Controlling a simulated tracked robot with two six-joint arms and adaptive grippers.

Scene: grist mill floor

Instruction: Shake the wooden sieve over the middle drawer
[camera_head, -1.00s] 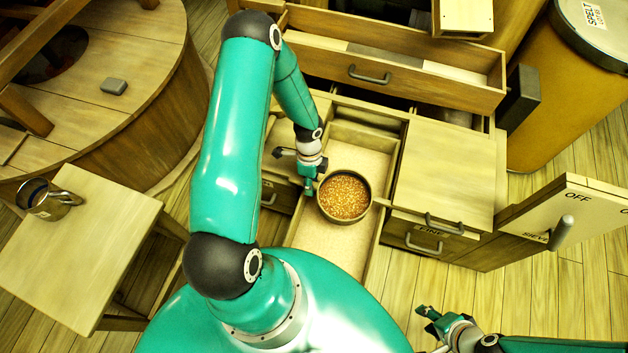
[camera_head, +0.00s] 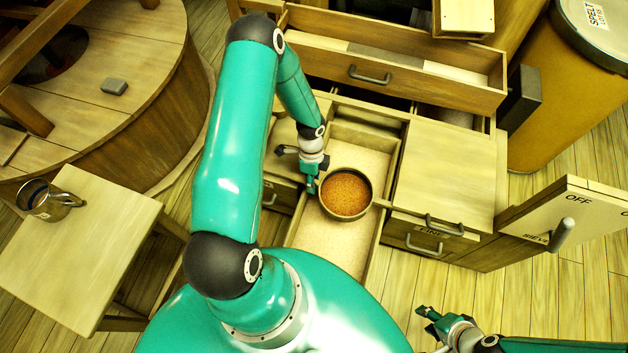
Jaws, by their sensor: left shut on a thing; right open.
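The round sieve (camera_head: 345,193) holds an orange-brown grainy fill, and its handle points right. It is over the open middle drawer (camera_head: 322,246), whose floor is pale. My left gripper (camera_head: 311,184) is shut on the sieve's left rim; the exact finger contact is small in the view. The gap between sieve and drawer floor is hard to judge. My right gripper (camera_head: 428,318) is open and empty at the bottom right, over the floor and apart from the sieve.
An upper drawer (camera_head: 440,80) stands open behind. A closed drawer front (camera_head: 430,240) is at the right. A metal mug (camera_head: 47,203) sits on a small table (camera_head: 75,260) at the left. A spelt barrel (camera_head: 565,110) is back right.

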